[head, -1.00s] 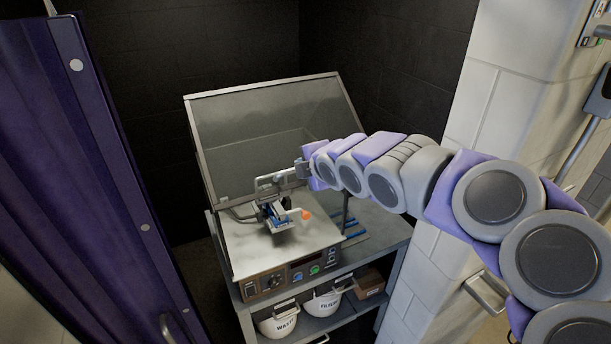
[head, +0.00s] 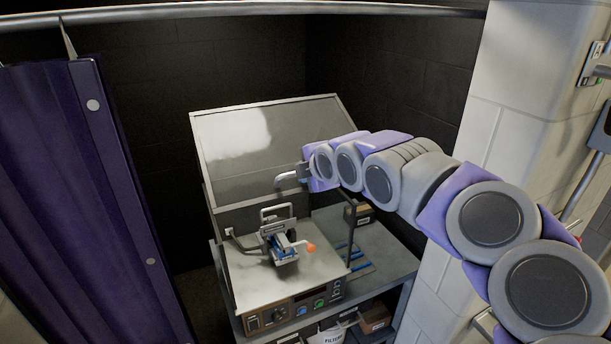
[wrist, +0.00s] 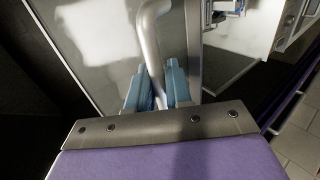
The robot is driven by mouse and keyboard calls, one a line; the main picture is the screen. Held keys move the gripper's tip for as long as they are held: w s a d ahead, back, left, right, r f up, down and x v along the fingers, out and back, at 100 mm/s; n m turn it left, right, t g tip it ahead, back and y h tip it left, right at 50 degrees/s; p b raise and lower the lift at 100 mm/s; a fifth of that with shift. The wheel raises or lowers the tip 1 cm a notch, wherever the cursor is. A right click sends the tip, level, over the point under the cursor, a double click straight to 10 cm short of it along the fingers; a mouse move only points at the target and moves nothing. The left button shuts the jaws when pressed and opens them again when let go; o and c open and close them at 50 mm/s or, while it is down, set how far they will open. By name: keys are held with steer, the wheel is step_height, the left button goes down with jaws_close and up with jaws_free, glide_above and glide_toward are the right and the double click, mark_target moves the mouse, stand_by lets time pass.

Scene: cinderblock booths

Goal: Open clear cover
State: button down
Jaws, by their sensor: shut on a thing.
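The clear cover (head: 245,165) is a framed, see-through panel that stands tilted up over a bench machine (head: 285,270). Its lower edge is above the machine's top plate, and the front is open below it. A curved metal handle (head: 287,178) is on the cover; the wrist view shows this handle (wrist: 150,40) as a bent bar. My gripper (head: 304,173) is at the handle. In the wrist view my gripper's light blue fingers (wrist: 158,85) are shut around the bar. A small vise (head: 280,240) with an orange-tipped lever sits on the machine's plate below.
A purple curtain (head: 85,200) hangs at the left. A white block wall (head: 520,110) stands at the right, near my arm. The machine rests on a grey table (head: 385,260) with containers on the shelf below. Dark walls close off the back.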

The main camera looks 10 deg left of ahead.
steer(key=c, duration=1.2)
jaws_free()
steer(key=shift+f, duration=0.1)
steer(key=shift+d, duration=0.1)
